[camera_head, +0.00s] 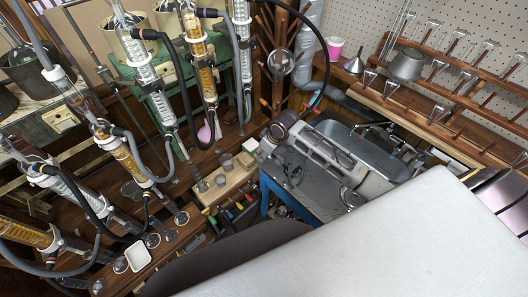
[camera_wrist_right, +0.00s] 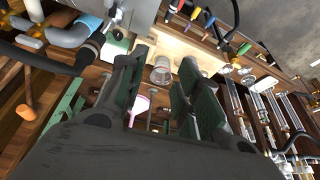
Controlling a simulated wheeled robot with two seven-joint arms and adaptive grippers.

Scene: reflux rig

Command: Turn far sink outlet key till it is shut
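The metal sink (camera_head: 365,148) is in the right half of the head view, with several small metal tap fittings (camera_head: 392,138) along its far right side. I cannot tell which fitting is the far outlet key or whether it is shut. My left gripper is not in view.
A light wooden block (camera_head: 228,180) with small beakers stands left of the right gripper. Glass condensers (camera_head: 140,60) and hoses crowd the left. A pink flask (camera_head: 207,130) stands among them. A wooden rack (camera_head: 450,75) with glassware runs behind the sink.

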